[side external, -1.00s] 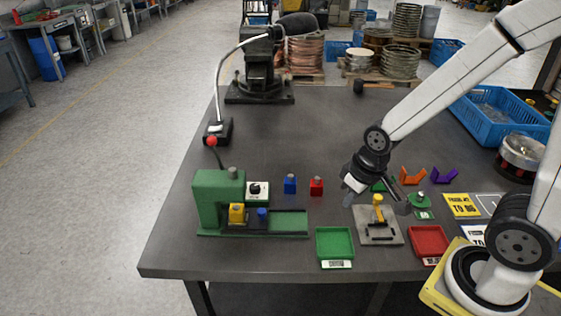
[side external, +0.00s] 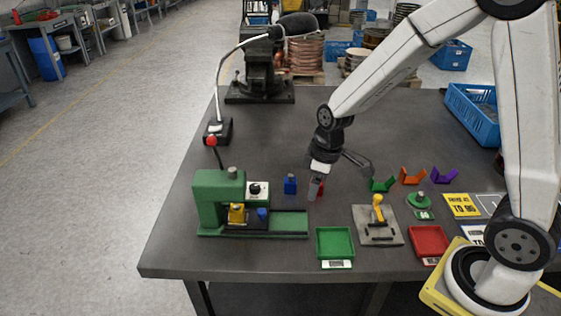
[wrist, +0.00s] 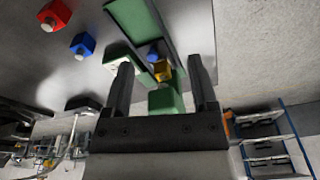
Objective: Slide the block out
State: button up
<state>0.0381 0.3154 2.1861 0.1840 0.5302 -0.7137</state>
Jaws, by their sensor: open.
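The green press (side external: 207,200) stands at the left of the table, with a red-knobbed lever and a long low channel (side external: 285,222) reaching right. A blue block (side external: 262,214) sits in the channel beside a yellow block (side external: 237,213). In the wrist view, the blue block (wrist: 154,52) and yellow block (wrist: 163,70) show between my fingers but farther off. My gripper (side external: 341,176) is open and empty, above the table to the right of the press. One finger partly covers a loose red block (side external: 320,190).
Another loose blue block (side external: 290,184) stands behind the channel. A green tray (side external: 335,243), a plate with a yellow handle (side external: 378,212) and a red tray (side external: 429,241) lie to the right. Green, orange and purple V-shaped pieces stand behind them. The table's middle back is clear.

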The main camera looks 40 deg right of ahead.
aim_at(262, 210)
jog(key=w+f+n+y, duration=0.1)
jog(key=w+f+n, duration=0.3)
jog(key=w+n, duration=0.2)
jog(key=w+a+f+n+g+y, duration=0.1)
jog(key=w+f+n+y, duration=0.1)
jog(key=w+f+n, duration=0.2)
jog(key=shift+w+n+y, duration=0.3)
jog(key=shift+w+n, duration=0.7)
jog(key=shift+w, duration=1.15)
jog(key=shift+x, duration=3.9)
jog(key=shift+s, duration=0.15)
grip_shut()
